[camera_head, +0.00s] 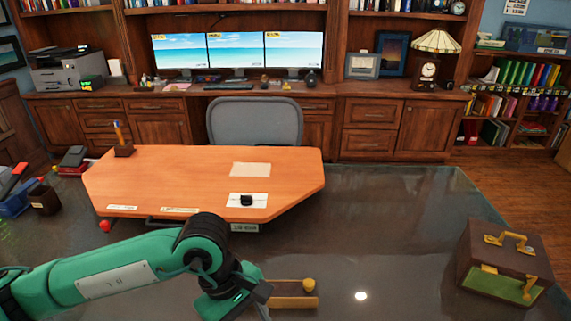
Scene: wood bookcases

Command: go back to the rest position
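My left arm (110,276) is green with a black joint and reaches in from the left across the lower part of the head view. Its end (238,293) points down at the bottom edge, and the fingers cannot be made out. A small brown and brass object with a yellow knob (293,293) lies just right of it; I cannot tell whether they touch. My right gripper is not in view.
A dark glossy table (400,235) carries a raised orange wood board (205,185). A brown box with brass handles (505,262) stands at the right. A pencil holder (123,150) stands on the board. A grey chair (255,122) is behind. The table's middle right is clear.

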